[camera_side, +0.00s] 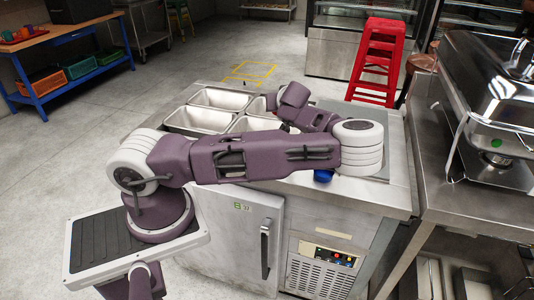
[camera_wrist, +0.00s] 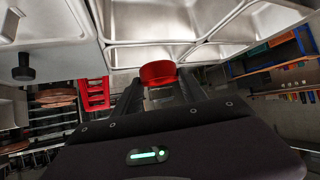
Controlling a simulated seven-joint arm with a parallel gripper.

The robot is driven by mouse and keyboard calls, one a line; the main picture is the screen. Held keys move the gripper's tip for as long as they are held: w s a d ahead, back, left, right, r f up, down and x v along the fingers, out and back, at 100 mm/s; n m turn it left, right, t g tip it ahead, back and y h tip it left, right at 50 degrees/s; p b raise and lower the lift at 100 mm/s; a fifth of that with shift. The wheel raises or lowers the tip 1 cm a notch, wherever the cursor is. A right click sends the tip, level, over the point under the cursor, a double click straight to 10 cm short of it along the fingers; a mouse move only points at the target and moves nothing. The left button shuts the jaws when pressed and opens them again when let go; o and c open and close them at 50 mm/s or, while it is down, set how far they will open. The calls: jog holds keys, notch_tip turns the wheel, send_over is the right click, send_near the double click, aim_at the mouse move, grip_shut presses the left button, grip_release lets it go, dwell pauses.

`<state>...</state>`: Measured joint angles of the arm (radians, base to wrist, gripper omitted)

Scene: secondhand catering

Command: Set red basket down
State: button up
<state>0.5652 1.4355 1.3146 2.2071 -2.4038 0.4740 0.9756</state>
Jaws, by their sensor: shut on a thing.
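The red basket (camera_wrist: 158,72) shows in the wrist view as a small, rounded red thing between the fingertips of my gripper (camera_wrist: 160,84). My gripper is shut on it. Steel pans fill the top of the wrist view behind it. I cannot tell how high the basket is above them or whether it touches anything. In the side view my own arm covers the middle of the counter, and the basket cannot be made out clearly there.
The steel counter (camera_side: 375,192) has several sunken pans (camera_side: 227,98). A small blue thing (camera_side: 323,175) sits on it below my arm. A chafing dish (camera_side: 495,85) stands on the right table. A red stool (camera_side: 378,60) is behind. A blue-framed bench (camera_side: 72,32) stands left.

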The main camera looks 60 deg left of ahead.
jog(key=s+a+f+n+g, duration=0.2)
jog(key=s+a+n+g, duration=0.25)
jog(key=a, duration=0.35)
jog(key=shift+m+t+y, duration=0.25)
jog(key=shift+t+y, duration=0.05)
jog(key=shift+t, duration=0.05)
jog(key=f, duration=0.7)
jog(key=s+f, duration=0.1)
jog(key=f, duration=0.2)
jog(key=shift+f, duration=0.3)
jog(key=shift+f, duration=0.15)
jog(key=shift+d+f, duration=0.1)
jog(key=shift+f, duration=0.35)
jog(key=shift+c, duration=0.2)
jog(key=o, duration=1.2)
jog(key=shift+s+f, duration=0.1)
jog(key=shift+r, duration=0.2)
jog(key=v, duration=1.2)
jog(key=shift+r, duration=0.6)
